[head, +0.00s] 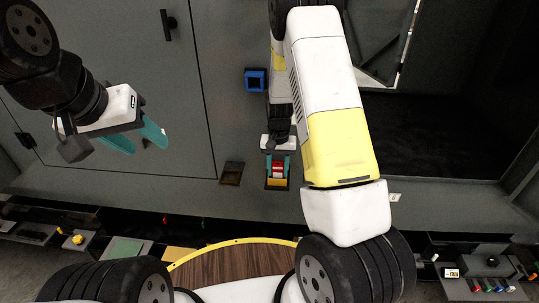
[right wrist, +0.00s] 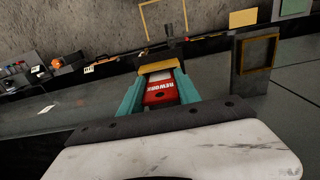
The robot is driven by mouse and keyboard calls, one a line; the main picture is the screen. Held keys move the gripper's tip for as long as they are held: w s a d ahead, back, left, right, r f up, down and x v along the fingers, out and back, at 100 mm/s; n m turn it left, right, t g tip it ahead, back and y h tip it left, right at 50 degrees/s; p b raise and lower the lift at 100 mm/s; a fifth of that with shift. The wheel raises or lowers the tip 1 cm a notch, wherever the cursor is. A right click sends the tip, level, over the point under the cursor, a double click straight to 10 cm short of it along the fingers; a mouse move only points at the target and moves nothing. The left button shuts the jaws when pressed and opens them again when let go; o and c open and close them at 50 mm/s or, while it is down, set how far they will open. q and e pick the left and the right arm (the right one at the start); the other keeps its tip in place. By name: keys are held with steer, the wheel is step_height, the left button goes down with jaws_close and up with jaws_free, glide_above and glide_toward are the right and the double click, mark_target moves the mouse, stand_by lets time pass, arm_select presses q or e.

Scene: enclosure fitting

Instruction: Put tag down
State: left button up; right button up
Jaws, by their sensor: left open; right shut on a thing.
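The tag's far end is at a yellow-edged holder (head: 277,184), which also shows in the right wrist view (right wrist: 158,68). I cannot tell whether the tag touches it or is inside it. My left gripper (head: 138,140) is open and empty, over the grey panel at the left.
A brown-framed holder (head: 231,173) is left of the tag; it also shows in the right wrist view (right wrist: 257,53). A blue-framed holder (head: 255,80) is further up. A dark opening (head: 430,130) lies right. A cluttered shelf (head: 488,287) is at lower right.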

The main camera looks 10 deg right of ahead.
steer(key=shift+f, duration=0.1)
steer(key=o, duration=1.3)
steer(key=s+r+t+y, duration=0.1)
steer(key=s+r, duration=0.2)
steer(key=r, duration=1.6)
steer(key=s+r+n+t, duration=0.1)
steer(key=s+r, duration=0.3)
steer(key=s, duration=0.3)
steer(key=s+a+r+n+t, duration=0.1)
steer(key=s+r+t, duration=0.1)
steer(key=s+r, duration=0.3)
steer(key=s+a+r+n+t+y, duration=0.1)
steer(key=s+r, duration=0.3)
steer(key=s, duration=0.5)
steer(key=shift+s+a+r+n+t, duration=0.15)
steer(key=shift+r+n+t, duration=0.2)
steer(key=shift+t, duration=0.25)
